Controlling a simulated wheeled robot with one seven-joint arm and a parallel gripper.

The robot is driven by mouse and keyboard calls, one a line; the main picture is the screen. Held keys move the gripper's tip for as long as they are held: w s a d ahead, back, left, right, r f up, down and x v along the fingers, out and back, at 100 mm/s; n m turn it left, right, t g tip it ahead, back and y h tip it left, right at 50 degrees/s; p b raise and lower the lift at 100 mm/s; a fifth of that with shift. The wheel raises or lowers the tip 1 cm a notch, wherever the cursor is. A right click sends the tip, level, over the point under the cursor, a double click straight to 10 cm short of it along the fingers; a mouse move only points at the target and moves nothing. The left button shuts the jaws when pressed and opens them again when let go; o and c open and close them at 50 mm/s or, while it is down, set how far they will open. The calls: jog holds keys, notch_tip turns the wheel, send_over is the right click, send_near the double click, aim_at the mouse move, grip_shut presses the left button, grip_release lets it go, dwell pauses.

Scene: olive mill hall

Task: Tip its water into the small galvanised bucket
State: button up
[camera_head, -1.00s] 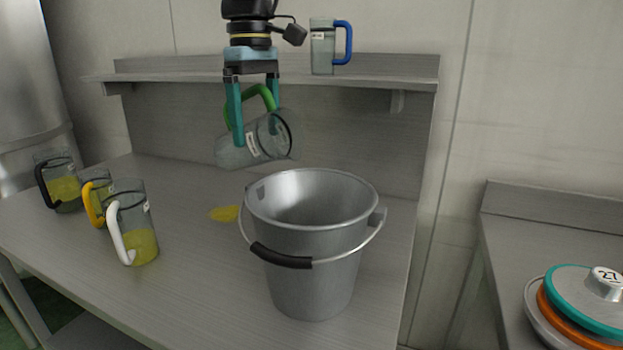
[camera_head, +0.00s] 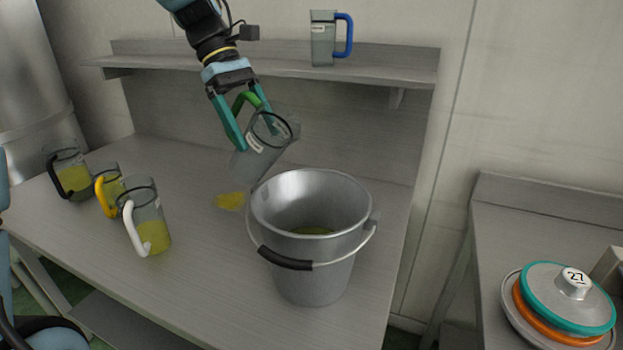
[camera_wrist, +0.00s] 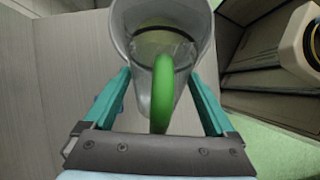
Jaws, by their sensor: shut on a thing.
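The clear jug with a green handle (camera_head: 258,161) hangs in my gripper (camera_head: 256,138) above the table, just behind and left of the bucket's rim. It is tilted, its mouth up and to the right, its base low and left. In the wrist view the green handle (camera_wrist: 162,95) lies between my fingers (camera_wrist: 160,100); a faint yellowish tint shows inside the jug, but I cannot tell how much liquid is there. The galvanised bucket (camera_head: 310,265) stands upright on the table, its black grip hanging at the front. Yellow-green liquid (camera_head: 312,231) shows inside it.
Jugs with black (camera_head: 68,176), yellow (camera_head: 108,190) and white (camera_head: 147,222) handles stand at left, holding yellow liquid. A blue-handled jug (camera_head: 323,40) is on the shelf (camera_head: 410,68). Stacked discs (camera_head: 560,300) lie at right.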

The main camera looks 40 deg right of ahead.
aim_at(236, 116)
jog(key=w+g+p, duration=0.1)
jog(key=p, duration=0.2)
jog(key=w+a+r+g+h+p, duration=0.1)
jog(key=g+p, duration=0.1)
jog(key=p, duration=0.1)
jog(key=shift+w, duration=0.2)
jog(key=g+p, duration=0.1)
jog(key=w+g+h+p, duration=0.1)
jog(key=g+p, duration=0.1)
jog(key=p, duration=0.1)
jog(key=shift+w+a+g+h, duration=0.25)
jog(key=shift+a+g+h, duration=0.05)
jog(key=shift+g+h, duration=0.1)
jog(key=shift+a+f, duration=0.1)
